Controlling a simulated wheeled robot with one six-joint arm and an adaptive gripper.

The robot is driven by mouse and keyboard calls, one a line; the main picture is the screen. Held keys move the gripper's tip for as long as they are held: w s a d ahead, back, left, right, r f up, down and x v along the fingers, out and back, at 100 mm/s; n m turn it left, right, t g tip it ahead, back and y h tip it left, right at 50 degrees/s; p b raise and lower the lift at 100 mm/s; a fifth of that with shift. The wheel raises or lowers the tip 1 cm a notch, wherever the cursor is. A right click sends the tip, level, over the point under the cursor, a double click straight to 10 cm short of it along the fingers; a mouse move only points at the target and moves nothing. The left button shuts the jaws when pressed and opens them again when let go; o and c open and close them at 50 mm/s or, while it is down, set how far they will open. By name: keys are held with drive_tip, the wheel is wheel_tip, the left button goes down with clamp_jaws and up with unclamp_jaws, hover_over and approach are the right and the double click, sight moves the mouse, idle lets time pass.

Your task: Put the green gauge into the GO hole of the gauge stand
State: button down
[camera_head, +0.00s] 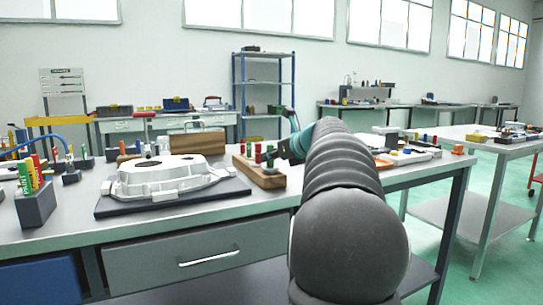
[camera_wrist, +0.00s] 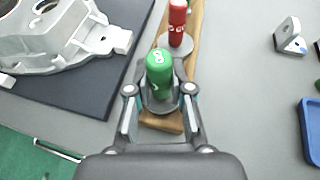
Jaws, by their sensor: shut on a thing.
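The green gauge (camera_wrist: 159,72) has a green handle with white lettering and stands between my fingers over the near end of the wooden gauge stand (camera_wrist: 158,120). My gripper (camera_wrist: 160,98) is shut on it, with a finger on each side. A grey round part shows around the gauge's lower end; I cannot tell whether its tip is in a hole. A red gauge (camera_wrist: 178,16) stands upright further along the stand, with a grey disc at its foot. In the head view the stand (camera_head: 263,180) is right of the casting; my arm hides much of the gripper.
A pale aluminium casting (camera_head: 168,176) lies on a dark mat (camera_head: 225,193) left of the stand. A grey block (camera_head: 36,207) with coloured gauges stands at far left. In the wrist view, a small metal bracket (camera_wrist: 289,38) and a blue tray (camera_wrist: 309,130) lie to the right.

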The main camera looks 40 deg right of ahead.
drive_tip(key=shift+f, duration=0.55)
drive_tip(key=c, duration=1)
unclamp_jaws()
drive_tip(key=shift+o, duration=0.2)
drive_tip(key=shift+s, duration=0.1)
drive_tip(key=v, duration=1.2)
